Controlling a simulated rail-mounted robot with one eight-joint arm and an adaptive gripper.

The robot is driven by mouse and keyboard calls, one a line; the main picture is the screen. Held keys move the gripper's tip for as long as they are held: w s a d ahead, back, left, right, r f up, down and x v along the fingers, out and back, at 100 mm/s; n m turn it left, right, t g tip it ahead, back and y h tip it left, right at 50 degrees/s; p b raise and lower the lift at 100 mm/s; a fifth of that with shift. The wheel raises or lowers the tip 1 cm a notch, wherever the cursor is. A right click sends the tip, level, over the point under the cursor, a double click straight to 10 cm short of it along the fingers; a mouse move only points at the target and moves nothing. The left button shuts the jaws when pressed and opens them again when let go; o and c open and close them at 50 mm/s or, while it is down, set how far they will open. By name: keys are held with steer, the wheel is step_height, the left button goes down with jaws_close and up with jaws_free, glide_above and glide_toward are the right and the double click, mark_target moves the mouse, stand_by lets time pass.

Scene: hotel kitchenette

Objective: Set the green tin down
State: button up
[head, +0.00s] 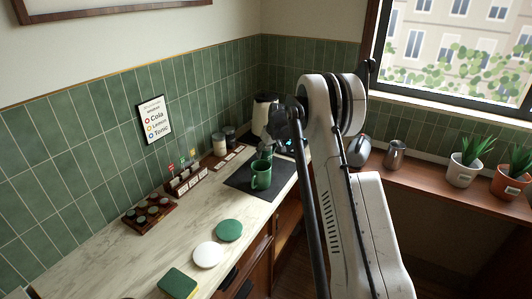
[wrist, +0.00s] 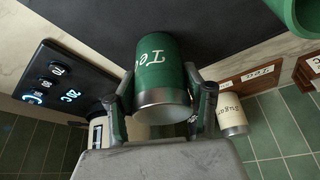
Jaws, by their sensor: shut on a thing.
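In the wrist view, my gripper (wrist: 160,108) is shut around the green tin (wrist: 160,72), which has white "Tea" lettering and a silver end facing the camera. A finger lies on each side of it. The dark mat (wrist: 220,22) lies beyond the tin; I cannot tell whether they touch. In the head view, my gripper (head: 267,142) is at the back of the counter, behind the green mug (head: 261,175) on the mat (head: 240,181). The tin is small and mostly hidden there.
In the wrist view, the mug (wrist: 298,16) is at the top right, the cream sugar tin (wrist: 231,115) at lower right and a black control panel (wrist: 62,82) at left. In the head view, a kettle (head: 264,106) stands behind; green and white discs (head: 208,254) lie in front.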

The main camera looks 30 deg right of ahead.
steer(key=o, duration=1.3)
steer(key=shift+f, duration=0.1)
steer(key=shift+o, duration=0.2)
